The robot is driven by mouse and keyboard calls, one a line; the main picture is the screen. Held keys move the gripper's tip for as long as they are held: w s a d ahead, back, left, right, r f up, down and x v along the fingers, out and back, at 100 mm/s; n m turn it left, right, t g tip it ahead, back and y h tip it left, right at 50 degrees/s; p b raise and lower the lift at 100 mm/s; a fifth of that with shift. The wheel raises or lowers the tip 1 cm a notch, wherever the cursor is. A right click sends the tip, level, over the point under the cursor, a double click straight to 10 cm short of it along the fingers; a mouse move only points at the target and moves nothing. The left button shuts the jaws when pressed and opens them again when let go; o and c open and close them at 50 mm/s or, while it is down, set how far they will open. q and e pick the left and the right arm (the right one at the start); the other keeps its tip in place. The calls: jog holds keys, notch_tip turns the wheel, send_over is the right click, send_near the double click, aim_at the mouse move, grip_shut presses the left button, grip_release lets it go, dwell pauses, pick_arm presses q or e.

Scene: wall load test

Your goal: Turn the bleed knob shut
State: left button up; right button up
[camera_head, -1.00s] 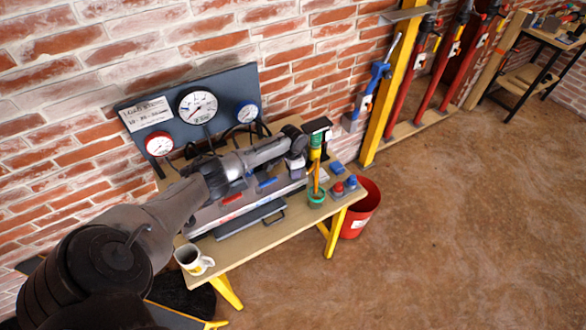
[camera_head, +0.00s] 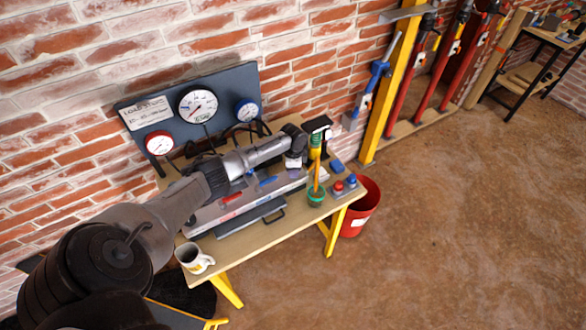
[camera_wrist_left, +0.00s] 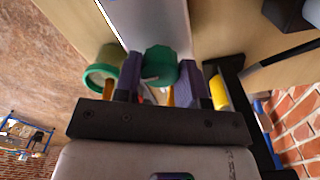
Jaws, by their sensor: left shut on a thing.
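In the left wrist view, a dark green round knob (camera_wrist_left: 160,64) with a pale mark sits between the two purple fingers of my left gripper (camera_wrist_left: 160,92). The gripper is shut on it, a finger on each side. In the head view, my left gripper (camera_head: 293,171) points down at the right end of the grey pump unit on the bench, and hides the knob there. My right gripper is in neither view.
A green cup (camera_head: 316,197) with a yellow-orange handle stands close to the gripper. Red and blue buttons (camera_head: 345,184) are to its right. A gauge panel (camera_head: 222,84) stands behind, a white mug (camera_head: 194,260) front left. A red bucket (camera_head: 362,210) is on the floor.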

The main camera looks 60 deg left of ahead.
pick_arm(q)
jog(key=o, duration=0.9)
notch_tip(320, 180, up, 14)
jog(key=shift+w+a+f+p, duration=0.1)
jog(key=shift+p, duration=0.75)
